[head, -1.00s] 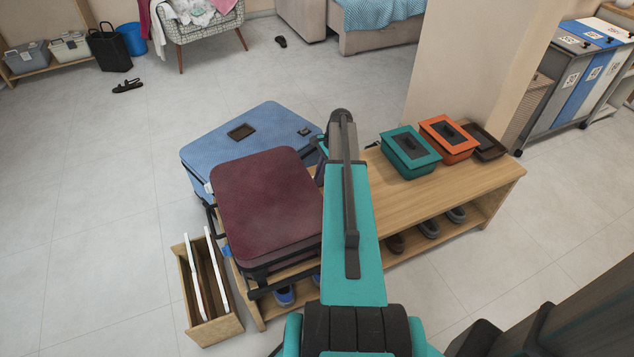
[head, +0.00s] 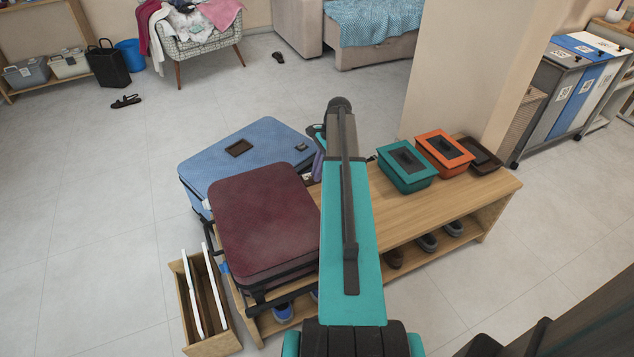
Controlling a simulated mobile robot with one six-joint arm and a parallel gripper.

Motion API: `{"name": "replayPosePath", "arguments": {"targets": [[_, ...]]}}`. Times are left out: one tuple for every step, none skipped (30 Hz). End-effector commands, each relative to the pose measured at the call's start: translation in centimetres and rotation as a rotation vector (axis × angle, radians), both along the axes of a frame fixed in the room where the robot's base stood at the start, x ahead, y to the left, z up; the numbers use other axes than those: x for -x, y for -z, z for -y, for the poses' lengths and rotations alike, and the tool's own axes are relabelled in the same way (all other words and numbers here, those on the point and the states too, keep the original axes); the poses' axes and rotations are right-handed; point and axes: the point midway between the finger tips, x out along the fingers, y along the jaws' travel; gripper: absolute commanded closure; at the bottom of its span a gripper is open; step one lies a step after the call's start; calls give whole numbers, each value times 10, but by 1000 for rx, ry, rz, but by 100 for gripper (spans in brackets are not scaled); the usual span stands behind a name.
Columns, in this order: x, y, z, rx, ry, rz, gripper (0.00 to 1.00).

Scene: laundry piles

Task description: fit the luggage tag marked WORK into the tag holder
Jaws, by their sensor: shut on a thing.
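My gripper (head: 317,163) shows only in part, to the left of my teal arm and beside the right corner of the blue suitcase. My arm hides the rest of it. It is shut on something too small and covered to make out. The blue suitcase (head: 213,168) lies flat, with a brown rectangular patch (head: 239,148) and a small dark fitting (head: 301,147) on top. I cannot tell whether either is the tag holder. No tag with readable WORK lettering shows.
A maroon suitcase (head: 262,215) lies on the left of a wooden bench (head: 400,218). A teal box (head: 408,181), an orange box (head: 446,160) and a brown tray (head: 482,154) stand at its right. A wooden holder with white boards (head: 188,310) stands on the floor at left.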

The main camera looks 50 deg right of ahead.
Motion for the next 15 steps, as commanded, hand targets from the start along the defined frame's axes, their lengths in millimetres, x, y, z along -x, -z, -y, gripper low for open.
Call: {"name": "replayPosePath", "arguments": {"targets": [[0, -12, 0, 2, 0, 3, 100], [0, -18, 0, 2, 0, 3, 100], [0, -26, 0, 2, 1, 1, 100], [0, -31, 0, 2, 1, 1, 100], [0, -36, 0, 2, 1, 1, 100], [0, -43, 0, 2, 1, 1, 100], [0, -48, 0, 2, 1, 1, 100], [0, -52, 0, 2, 2, 1, 100], [0, -56, 0, 2, 2, 1, 100], [0, -60, 0, 2, 2, 1, 100], [0, -63, 0, 2, 2, 1, 100], [0, -67, 0, 0, 0, 1, 100], [0, -69, 0, 0, 0, 1, 100], [0, -71, 0, 0, 0, 1, 100], [0, -73, 0, 0, 0, 0, 100]]}}
